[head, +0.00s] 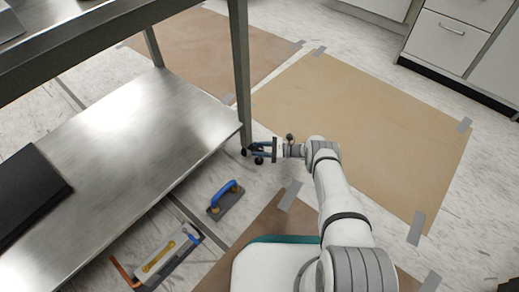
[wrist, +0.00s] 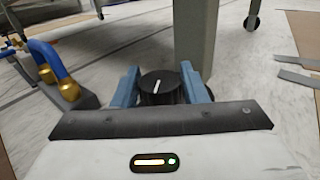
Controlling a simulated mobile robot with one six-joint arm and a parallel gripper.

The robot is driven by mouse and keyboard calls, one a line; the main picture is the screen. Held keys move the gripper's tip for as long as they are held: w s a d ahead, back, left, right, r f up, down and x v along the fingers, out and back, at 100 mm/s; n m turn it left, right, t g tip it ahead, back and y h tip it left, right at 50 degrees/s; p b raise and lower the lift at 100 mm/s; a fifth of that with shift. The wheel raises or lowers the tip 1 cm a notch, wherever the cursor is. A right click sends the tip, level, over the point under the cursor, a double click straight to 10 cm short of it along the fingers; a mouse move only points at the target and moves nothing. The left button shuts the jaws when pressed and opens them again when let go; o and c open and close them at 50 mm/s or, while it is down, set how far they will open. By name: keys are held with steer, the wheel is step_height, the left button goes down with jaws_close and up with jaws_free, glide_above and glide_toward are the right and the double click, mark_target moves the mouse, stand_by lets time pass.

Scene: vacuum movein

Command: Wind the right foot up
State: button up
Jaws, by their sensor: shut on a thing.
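The steel table's right foot is a black round knob with a white line on its top (wrist: 160,86), at the bottom of a grey leg (wrist: 195,35). My gripper (wrist: 161,90) has its two blue fingers on either side of the knob, shut on it. In the head view, my gripper (head: 262,151) reaches in from the right at the bottom of the near right leg (head: 240,75). The foot is mostly hidden there by the gripper. The white line points up and slightly right in the wrist view.
A suction lifter with a blue handle (head: 226,197) lies on the floor near the leg. Another tool with a yellow handle (head: 163,255) lies at the lower left. The table's lower shelf (head: 130,135) is left of the gripper. Taped brown sheets (head: 365,130) cover the floor at right.

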steer(key=shift+g, duration=0.4)
steer(key=o, duration=1)
steer(key=shift+c, duration=0.2)
steer(key=d, duration=0.8)
steer(key=shift+a, duration=0.1)
